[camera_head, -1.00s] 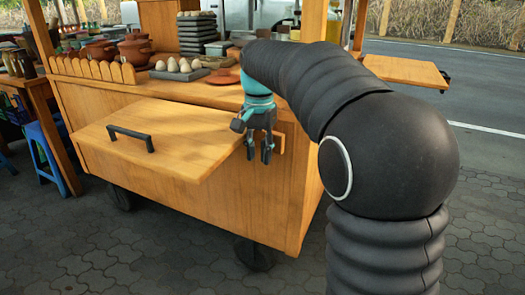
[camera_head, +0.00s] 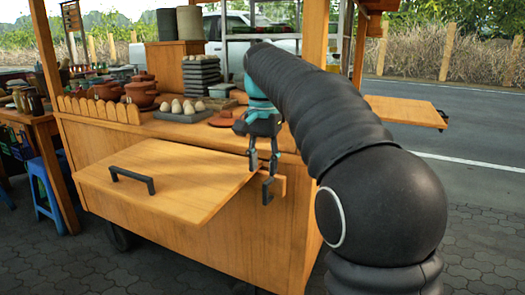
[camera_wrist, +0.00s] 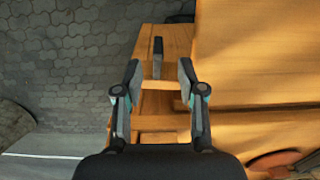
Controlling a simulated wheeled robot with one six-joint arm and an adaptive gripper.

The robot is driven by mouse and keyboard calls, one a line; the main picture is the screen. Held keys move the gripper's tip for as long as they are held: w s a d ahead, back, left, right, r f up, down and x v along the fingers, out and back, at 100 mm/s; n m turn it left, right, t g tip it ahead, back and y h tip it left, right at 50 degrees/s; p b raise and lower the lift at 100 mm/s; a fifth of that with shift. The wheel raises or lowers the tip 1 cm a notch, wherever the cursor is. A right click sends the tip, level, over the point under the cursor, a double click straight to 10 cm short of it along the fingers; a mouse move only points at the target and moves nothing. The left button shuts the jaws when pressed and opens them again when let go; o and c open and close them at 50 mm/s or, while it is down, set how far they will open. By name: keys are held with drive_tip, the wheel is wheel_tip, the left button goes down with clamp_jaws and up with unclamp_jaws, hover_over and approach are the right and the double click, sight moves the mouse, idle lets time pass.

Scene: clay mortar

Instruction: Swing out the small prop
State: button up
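The small prop (camera_head: 280,186) shows as a short wooden piece with an upright black handle (camera_head: 268,190) at the right end of the cart's front flap (camera_head: 190,178). The flap sticks out level and has its own black pull (camera_head: 131,179). My gripper (camera_head: 264,166) hangs fingers down just above the prop's handle. In the wrist view my gripper (camera_wrist: 159,80) is open with nothing between the fingertips, and the black handle (camera_wrist: 158,57) stands just beyond them, near the middle of the gap. Contact is not visible. Much of the prop is hidden by the flap and gripper.
The counter above holds a tray of eggs (camera_head: 182,111), clay pots (camera_head: 141,92) and a terracotta plate (camera_head: 221,122). A wooden post (camera_head: 314,60) stands close behind my arm. Another shelf (camera_head: 403,111) juts out at the right. Open pavement (camera_head: 470,235) lies at the right.

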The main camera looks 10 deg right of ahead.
drive_tip(key=shift+r, duration=1.7)
